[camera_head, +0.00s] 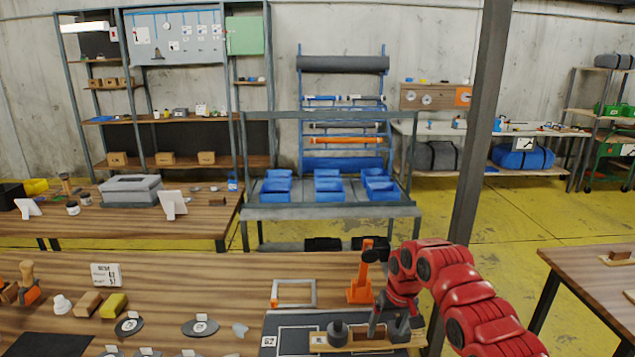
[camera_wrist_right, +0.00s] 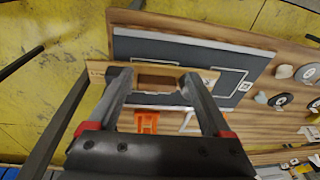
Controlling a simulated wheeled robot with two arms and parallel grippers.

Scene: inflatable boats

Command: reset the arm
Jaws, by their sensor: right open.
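My right gripper (camera_head: 388,330) hangs at the front right of the wooden workbench, at the end of my red arm. It is open. It is low over a light wooden board (camera_head: 325,347) that lies on a dark grey mat (camera_head: 285,330). In the right wrist view, the two dark fingers (camera_wrist_right: 160,82) are apart, with part of the wooden board (camera_wrist_right: 97,70) showing between and beyond them. Nothing is clearly held, and whether a finger touches the board cannot be told. My left gripper is not in view.
An orange stand (camera_head: 360,288) is close behind my right gripper, with a grey frame (camera_head: 293,292) to its left. A dark knob (camera_head: 337,333) stands on the board. Round labelled discs (camera_head: 200,327) lie leftward. A dark post (camera_head: 480,130) rises behind my right arm.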

